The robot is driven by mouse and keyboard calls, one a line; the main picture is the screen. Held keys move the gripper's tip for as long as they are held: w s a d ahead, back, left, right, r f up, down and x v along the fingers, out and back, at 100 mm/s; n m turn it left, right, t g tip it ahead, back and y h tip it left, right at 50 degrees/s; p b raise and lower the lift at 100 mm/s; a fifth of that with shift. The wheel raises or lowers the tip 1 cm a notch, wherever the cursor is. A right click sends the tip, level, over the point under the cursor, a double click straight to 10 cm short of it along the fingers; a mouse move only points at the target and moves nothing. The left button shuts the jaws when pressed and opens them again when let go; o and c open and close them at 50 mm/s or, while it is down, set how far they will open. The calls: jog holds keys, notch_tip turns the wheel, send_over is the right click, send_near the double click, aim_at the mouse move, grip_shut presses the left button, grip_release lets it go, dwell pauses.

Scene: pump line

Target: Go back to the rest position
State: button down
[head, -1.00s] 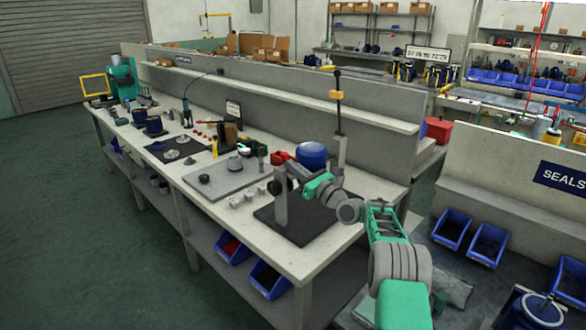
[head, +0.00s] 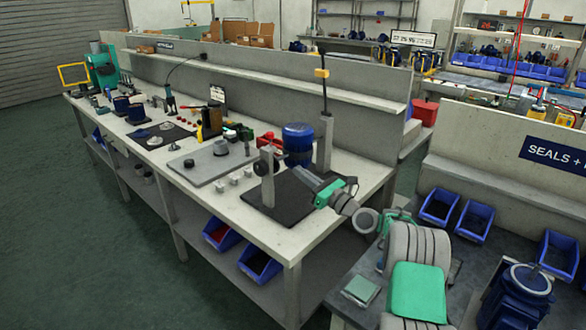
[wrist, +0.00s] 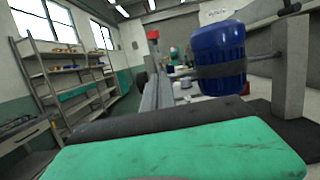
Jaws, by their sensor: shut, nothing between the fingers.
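My gripper (head: 307,178) is at the end of my grey and green arm, over the near side of the black mat (head: 290,207) at the bench's right end. Its fingers are small in the head view and look shut and empty. A blue motor-like cylinder (head: 298,138) stands just beyond it, between two grey posts. In the wrist view the blue cylinder (wrist: 218,55) is close, with a dark band around it and a grey post (wrist: 292,65) to its right. A green part of my arm fills the bottom of that view.
The near grey post (head: 267,178) stands close to my gripper on the left. A tall post with a yellow clip (head: 322,73) rises behind. Blue bins (head: 260,262) sit on the shelf below. The bench (head: 480,140) at right carries more bins. Green floor at left is clear.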

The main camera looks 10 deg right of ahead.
jog(key=s+a+r+n+g+h+p, duration=0.25)
jog(key=s+a+n+g+h, duration=0.35)
jog(key=s+a+n, duration=0.75)
jog(key=s+d+f+n+g+h, duration=0.2)
jog(key=s+n, duration=0.3)
jog(key=s, duration=0.4)
jog(key=s+d+f+n+g+h+p, duration=0.1)
jog(key=s+n, duration=0.4)
jog(key=s, duration=0.5)
jog(key=s+d+f+n+g+h+p, duration=0.1)
jog(key=s+d+f+n+g+h, duration=0.1)
jog(key=s, duration=0.8)
jog(key=d+n+g+h, duration=0.1)
jog(key=d+n+g, duration=0.1)
jog(key=d+n, duration=0.1)
jog(key=shift+f+g, duration=0.3)
jog(key=shift+f, duration=0.1)
jog(key=shift+n, duration=0.25)
